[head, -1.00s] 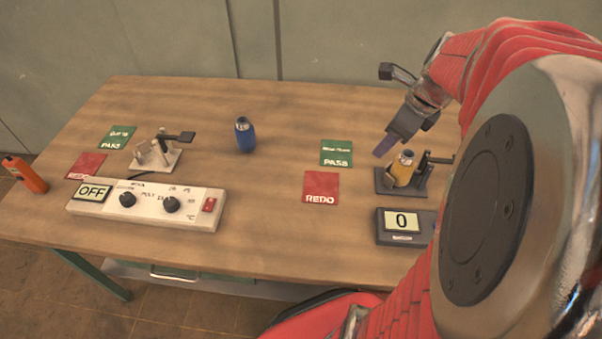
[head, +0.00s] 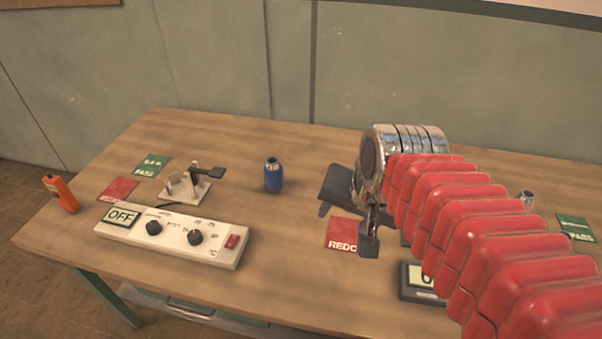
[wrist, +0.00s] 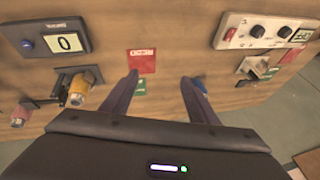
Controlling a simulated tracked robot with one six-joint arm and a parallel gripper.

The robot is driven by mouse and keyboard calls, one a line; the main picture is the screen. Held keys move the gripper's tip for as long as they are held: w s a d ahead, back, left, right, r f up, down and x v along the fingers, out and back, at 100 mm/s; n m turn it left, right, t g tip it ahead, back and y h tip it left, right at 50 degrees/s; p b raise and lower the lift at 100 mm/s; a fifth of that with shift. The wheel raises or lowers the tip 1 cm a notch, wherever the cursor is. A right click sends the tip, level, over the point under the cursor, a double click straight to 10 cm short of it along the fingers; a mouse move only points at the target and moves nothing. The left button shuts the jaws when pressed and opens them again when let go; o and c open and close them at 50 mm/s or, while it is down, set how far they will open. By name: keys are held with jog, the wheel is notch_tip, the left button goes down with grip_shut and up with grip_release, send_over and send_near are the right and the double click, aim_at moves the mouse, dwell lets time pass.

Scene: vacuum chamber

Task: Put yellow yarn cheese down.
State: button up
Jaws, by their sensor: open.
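The yellow yarn cheese (wrist: 78,93) stands in a dark holder (wrist: 66,78) on the table, at the left of the wrist view. In the head view my arm hides it. My gripper (wrist: 160,77) is open, with nothing between its fingers, and is apart from the yellow cheese. In the head view one purple fingertip of my gripper (head: 324,210) shows beside the red REDO card (head: 343,233).
A blue bottle-like cheese (head: 273,176) stands mid-table. A white control box (head: 172,236) reading OFF and a pale holder (head: 184,188) are at left. A pinkish spool (wrist: 19,116) is beyond the dark holder. A display (wrist: 62,42) reads 0. An orange object (head: 60,193) stands at the left edge.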

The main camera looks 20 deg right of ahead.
jog(key=s+a+n, duration=0.1)
jog(key=n, duration=0.1)
jog(key=s+a+n, duration=0.1)
jog(key=n, duration=0.1)
jog(key=s+a+n, duration=0.1)
jog(key=a+n, duration=0.1)
jog(key=n, duration=0.1)
jog(key=shift+s, duration=0.2)
